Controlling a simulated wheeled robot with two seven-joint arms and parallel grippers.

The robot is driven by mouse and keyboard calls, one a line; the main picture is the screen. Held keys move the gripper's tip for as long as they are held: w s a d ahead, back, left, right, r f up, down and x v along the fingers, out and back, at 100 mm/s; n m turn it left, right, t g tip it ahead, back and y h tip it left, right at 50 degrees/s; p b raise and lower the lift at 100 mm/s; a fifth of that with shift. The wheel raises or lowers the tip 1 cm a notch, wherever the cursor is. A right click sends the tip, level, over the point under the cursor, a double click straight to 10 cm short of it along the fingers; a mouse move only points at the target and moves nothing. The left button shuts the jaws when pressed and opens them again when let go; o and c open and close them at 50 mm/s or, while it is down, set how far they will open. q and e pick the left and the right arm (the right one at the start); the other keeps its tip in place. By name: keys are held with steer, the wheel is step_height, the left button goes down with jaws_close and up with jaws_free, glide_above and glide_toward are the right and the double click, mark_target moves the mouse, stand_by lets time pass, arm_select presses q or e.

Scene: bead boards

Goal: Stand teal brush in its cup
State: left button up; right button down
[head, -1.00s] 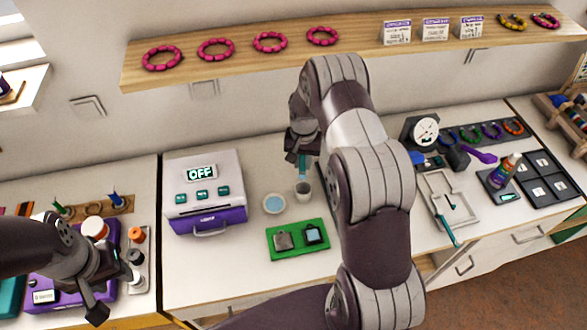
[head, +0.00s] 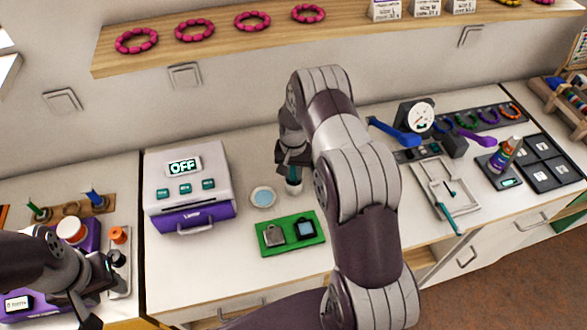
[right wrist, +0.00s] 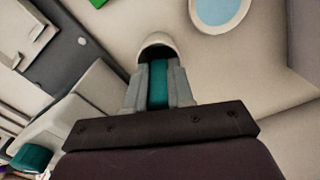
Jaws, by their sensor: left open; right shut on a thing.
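The teal brush (right wrist: 158,84) is between the fingers of my right gripper (right wrist: 160,88), which is shut on it. Its far end meets the mouth of a small pale cup (right wrist: 157,43) in the right wrist view; how deep it goes in is hidden. In the head view the cup (head: 294,187) stands on the counter directly below my right gripper (head: 293,172), which hides most of the brush. My left gripper (head: 105,290) is open and empty at the lower left, over the purple case area.
A blue-topped round dish (head: 263,197) is just left of the cup. A green mat (head: 290,245) with two small items lies in front. A white and purple machine reading OFF (head: 190,190) stands to the left. A grey tray (head: 440,195) is to the right.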

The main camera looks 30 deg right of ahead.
steer(key=c, duration=0.9)
jaws_free()
steer(key=shift+d, duration=0.1)
steer(key=shift+r, duration=0.4)
step_height(320, 180, up, 11)
steer(key=b, duration=0.2)
steer(key=shift+r+b, duration=0.1)
steer(key=shift+b, duration=0.2)
steer(key=shift+r, duration=0.4)
